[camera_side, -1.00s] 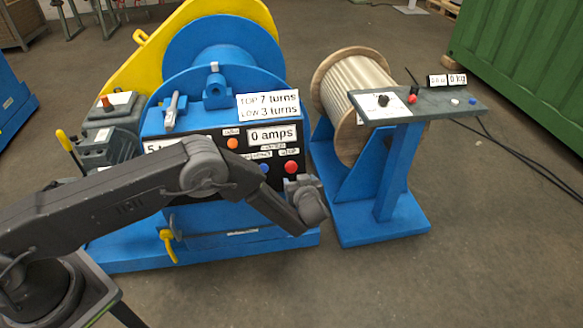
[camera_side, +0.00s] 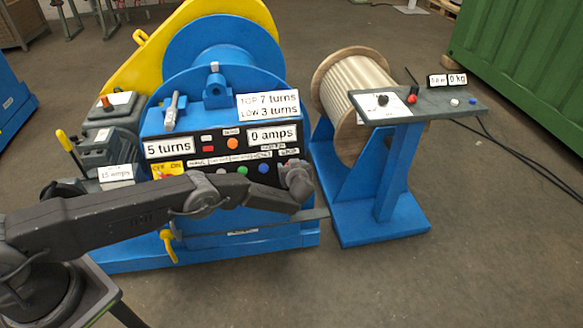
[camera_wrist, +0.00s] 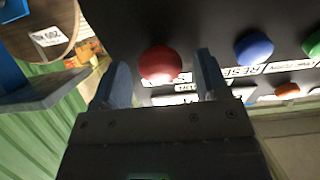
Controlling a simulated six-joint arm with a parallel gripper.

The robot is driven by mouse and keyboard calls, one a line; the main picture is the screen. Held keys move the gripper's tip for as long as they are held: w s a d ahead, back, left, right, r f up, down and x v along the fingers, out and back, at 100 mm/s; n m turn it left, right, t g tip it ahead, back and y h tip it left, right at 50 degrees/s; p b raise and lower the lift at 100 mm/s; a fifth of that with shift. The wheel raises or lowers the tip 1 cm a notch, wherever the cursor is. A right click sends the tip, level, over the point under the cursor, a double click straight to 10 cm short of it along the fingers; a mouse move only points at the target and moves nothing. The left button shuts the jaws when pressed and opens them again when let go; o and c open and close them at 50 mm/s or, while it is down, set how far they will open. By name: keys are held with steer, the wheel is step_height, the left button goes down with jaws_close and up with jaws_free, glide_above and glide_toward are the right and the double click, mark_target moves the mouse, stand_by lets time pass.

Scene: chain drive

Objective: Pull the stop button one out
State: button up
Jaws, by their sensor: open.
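The red stop button (camera_wrist: 160,65) is a round knob on the dark control panel, seen in the wrist view. My gripper (camera_wrist: 164,77) is open, with one finger to the left of the button and one to the right in that view. Both fingers look apart from the button, and the gap in depth is hard to tell. The button's label is partly covered by the button. In the side view my gripper end (camera_side: 297,178) is at the right end of the panel (camera_side: 222,143) and hides the red button.
A blue button (camera_wrist: 254,48), labelled reset, lies right of the red one in the wrist view, with orange (camera_wrist: 287,90) and green (camera_wrist: 311,44) buttons beyond. The cable reel stand (camera_side: 390,170) with its small control desk (camera_side: 440,102) stands to the right of the winch.

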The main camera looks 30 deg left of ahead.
steer(key=shift+w+a+f, duration=0.1)
steer(key=shift+w+a, duration=0.05)
steer(key=shift+a, duration=0.05)
steer(key=shift+c, duration=0.3)
